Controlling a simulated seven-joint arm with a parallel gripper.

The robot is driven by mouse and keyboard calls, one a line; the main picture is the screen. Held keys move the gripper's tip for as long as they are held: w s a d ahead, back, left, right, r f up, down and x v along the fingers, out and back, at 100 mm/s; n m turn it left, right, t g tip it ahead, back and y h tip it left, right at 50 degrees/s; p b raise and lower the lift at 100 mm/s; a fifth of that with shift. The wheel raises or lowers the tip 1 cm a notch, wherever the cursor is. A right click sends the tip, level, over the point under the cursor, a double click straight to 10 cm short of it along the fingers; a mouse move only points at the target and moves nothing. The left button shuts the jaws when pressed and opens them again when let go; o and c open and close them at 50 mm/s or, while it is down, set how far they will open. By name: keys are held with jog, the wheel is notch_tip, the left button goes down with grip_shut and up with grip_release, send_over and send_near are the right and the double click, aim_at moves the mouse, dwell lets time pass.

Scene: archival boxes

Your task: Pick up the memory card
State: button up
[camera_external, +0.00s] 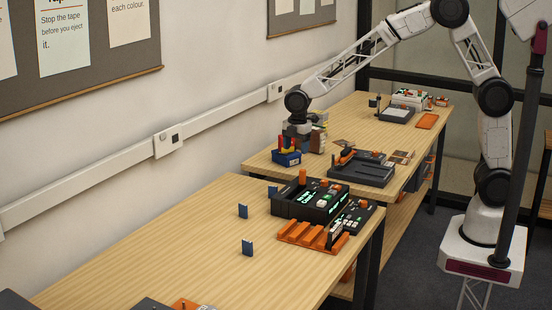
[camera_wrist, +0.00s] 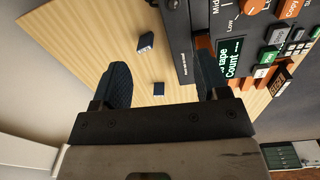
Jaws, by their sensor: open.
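Small dark-blue cards stand on the near wooden table; I cannot tell which one is the memory card. In the external view one card (camera_external: 243,211) is left of the black console, a second card (camera_external: 247,247) is nearer the camera, and a third (camera_external: 272,191) is partly hidden by the console. The wrist view shows two cards, one farther (camera_wrist: 146,41) and one nearer (camera_wrist: 158,88). My gripper (camera_wrist: 164,80) is open and empty, its dark fingers apart on either side of the nearer card in the picture. In the external view my gripper is at the far table's left, its fingertips unclear.
A black console (camera_external: 310,201) with lit buttons and an orange slotted rack (camera_external: 311,235) stand at the near table's right edge. A blue bin (camera_external: 287,158) and a dark grey tray (camera_external: 361,172) are on the far table. The near table's left half is mostly clear.

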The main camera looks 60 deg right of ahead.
aim_at(273, 191)
jog(key=w+a+f+n, duration=0.1)
jog(key=w+a+f, duration=0.1)
jog(key=f, duration=0.1)
jog(key=w+a+f+n, duration=0.1)
jog(key=w+a+f, duration=0.1)
jog(key=f, duration=0.1)
jog(key=w+a+f+n, duration=0.1)
jog(key=w+a+f, duration=0.1)
jog(key=a+f, duration=0.1)
jog(key=shift+a+f+n, duration=0.1)
jog(key=shift+n, duration=0.2)
jog(key=shift+f, duration=1.25)
jog(key=shift+f, duration=0.1)
jog(key=shift+f, duration=2.5)
jog(key=c, duration=1)
